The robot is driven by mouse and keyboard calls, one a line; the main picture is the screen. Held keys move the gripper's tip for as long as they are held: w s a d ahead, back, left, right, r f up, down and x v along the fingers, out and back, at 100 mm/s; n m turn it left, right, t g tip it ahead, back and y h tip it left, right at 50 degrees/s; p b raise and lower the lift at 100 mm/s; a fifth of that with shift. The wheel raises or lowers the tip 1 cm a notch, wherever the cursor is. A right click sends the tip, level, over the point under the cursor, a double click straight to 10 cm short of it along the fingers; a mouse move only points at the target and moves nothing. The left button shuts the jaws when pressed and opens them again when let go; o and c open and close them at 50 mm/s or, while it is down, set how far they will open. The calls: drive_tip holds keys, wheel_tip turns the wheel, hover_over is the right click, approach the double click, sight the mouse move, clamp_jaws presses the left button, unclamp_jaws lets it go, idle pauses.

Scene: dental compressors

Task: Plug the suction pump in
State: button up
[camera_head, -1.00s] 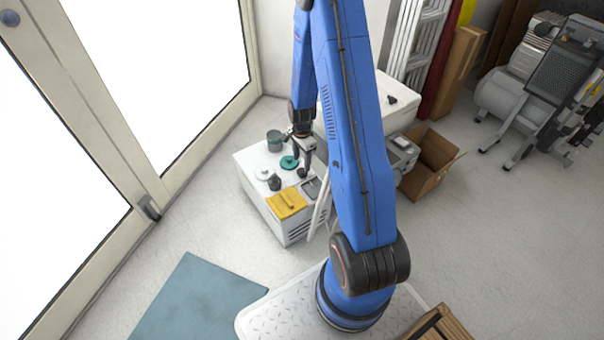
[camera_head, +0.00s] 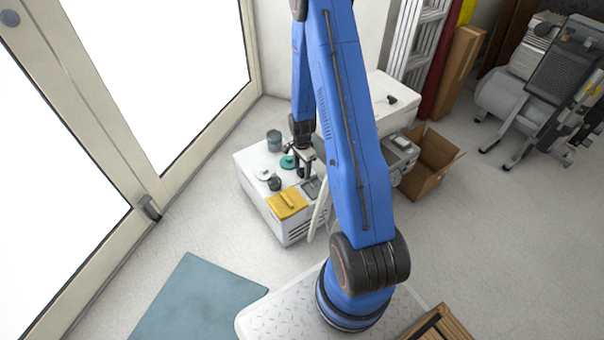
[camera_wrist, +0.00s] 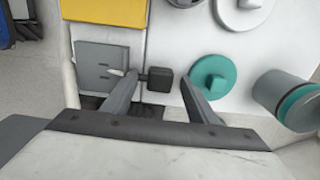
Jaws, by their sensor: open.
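My gripper (camera_head: 303,168) is over the top of a white cabinet (camera_head: 285,231), next to its teal round piece. In the wrist view my gripper (camera_wrist: 160,77) is open, with its two fingers apart. A small dark block (camera_wrist: 159,79), which may be a plug, shows between the fingertips. A short dark stem on its left side meets the left finger. I cannot tell whether either finger touches the block. A grey plate (camera_wrist: 98,58) lies left of the fingers. I cannot make out a socket or which unit is the suction pump.
A yellow piece (camera_head: 286,203), a dark knob (camera_head: 274,183) and a grey-teal cup (camera_head: 274,140) are on the cabinet top. The teal round piece (camera_wrist: 212,77) is close to the right finger. An open cardboard box (camera_head: 433,163) stands right.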

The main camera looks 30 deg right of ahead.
sight(302, 170)
drive_tip(key=c, duration=1.1)
wheel_tip(302, 170, up, 10)
idle(0.4)
